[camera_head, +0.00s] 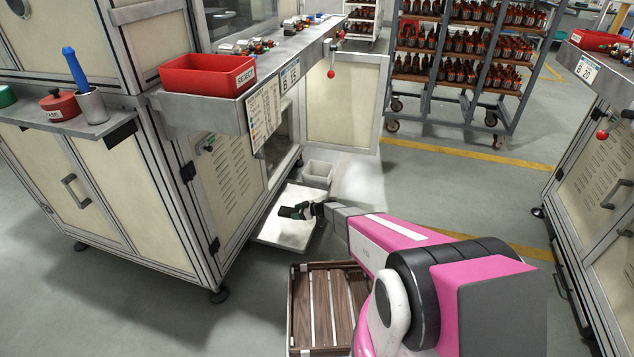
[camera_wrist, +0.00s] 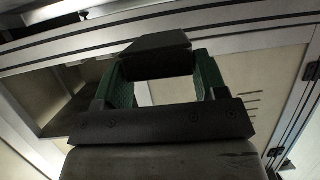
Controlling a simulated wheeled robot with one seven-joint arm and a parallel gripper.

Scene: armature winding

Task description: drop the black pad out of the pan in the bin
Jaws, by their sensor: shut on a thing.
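My gripper (camera_head: 303,210) is low over the pale pan (camera_head: 268,237) at the foot of the left machine. In the wrist view my gripper (camera_wrist: 155,72) has its two green fingers on either side of a black pad (camera_wrist: 155,45) and is shut on it. The pad also shows as a small dark shape in the head view (camera_head: 289,212). I cannot tell from the head view how high it is above the pan. A small grey open bin (camera_head: 318,172) stands just behind the pan. Its inside is hardly visible.
A wooden slatted crate (camera_head: 298,315) stands on the floor in front of the pan, partly behind my arm. An open cabinet door (camera_head: 342,100) is behind the bin. The machine's side panel (camera_head: 228,180) is close on the left. The floor to the right is free.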

